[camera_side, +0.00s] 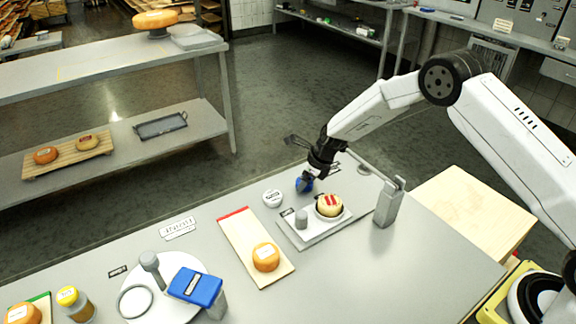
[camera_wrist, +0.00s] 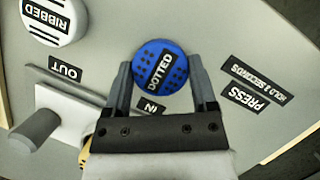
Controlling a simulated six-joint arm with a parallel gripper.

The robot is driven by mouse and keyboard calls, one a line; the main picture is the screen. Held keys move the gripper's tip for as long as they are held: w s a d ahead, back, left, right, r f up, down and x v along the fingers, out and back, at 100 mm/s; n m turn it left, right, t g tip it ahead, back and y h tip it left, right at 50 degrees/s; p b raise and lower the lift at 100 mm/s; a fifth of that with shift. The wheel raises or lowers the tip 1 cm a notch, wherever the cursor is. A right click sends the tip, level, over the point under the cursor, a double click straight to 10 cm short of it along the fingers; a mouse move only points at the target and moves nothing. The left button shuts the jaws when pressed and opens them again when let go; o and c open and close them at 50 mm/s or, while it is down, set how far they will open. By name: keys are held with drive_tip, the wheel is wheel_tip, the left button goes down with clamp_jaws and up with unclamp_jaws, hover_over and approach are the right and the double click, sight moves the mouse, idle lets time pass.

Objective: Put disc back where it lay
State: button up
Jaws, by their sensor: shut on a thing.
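A blue disc (camera_wrist: 160,62) labelled DOTTED sits between the two fingers of my gripper (camera_wrist: 160,82) in the wrist view, its label facing the camera. My gripper (camera_side: 308,179) is shut on it, and the blue disc (camera_side: 304,185) also shows in the side view at the far edge of the bench. I cannot tell whether its underside touches the bench. A white disc (camera_wrist: 50,18) labelled RIBBED lies apart from it; it shows in the side view (camera_side: 272,198) to the left of the blue one. An IN label (camera_wrist: 151,105) lies just below the blue disc.
An orange cheese (camera_side: 266,257) lies on a board (camera_side: 237,228). The bench's right front is clear.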

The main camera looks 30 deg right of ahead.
drive_tip(key=shift+f, duration=0.2)
drive_tip(key=o, duration=1.3)
drive_tip(key=shift+c, duration=0.2)
drive_tip(key=shift+r, duration=0.15)
drive_tip(key=v, duration=1.2)
drive_tip(key=shift+s, duration=0.15)
